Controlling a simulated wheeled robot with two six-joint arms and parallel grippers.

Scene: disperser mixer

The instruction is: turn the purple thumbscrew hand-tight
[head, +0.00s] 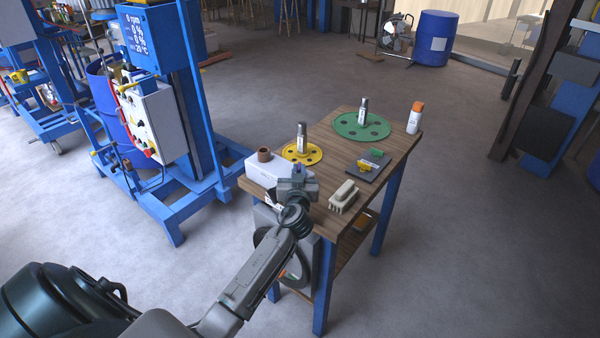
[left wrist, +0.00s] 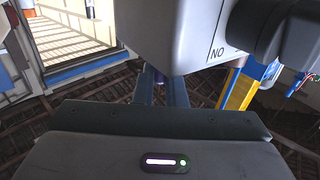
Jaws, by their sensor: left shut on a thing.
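My left gripper (head: 297,172) is at the near left corner of the wooden workbench, beside a white box. A small purple bit, the thumbscrew (head: 298,167), shows at its fingertips. In the left wrist view, the gripper's two fingers (left wrist: 163,90) are close together, with the purple thumbscrew (left wrist: 160,78) between their tips. The gripper is shut on it. Most of the thumbscrew is hidden by the fingers and a grey housing, so its tightness cannot be seen. My right gripper is in neither view.
The grey housing (left wrist: 185,35) marked "NO" hangs close above the fingers. The workbench (head: 335,150) bears a white box (head: 262,177), a yellow disc (head: 313,157), a green disc (head: 350,122), a brush (head: 343,196) and a white bottle (head: 414,122). A blue mixer stand (head: 195,110) stands left.

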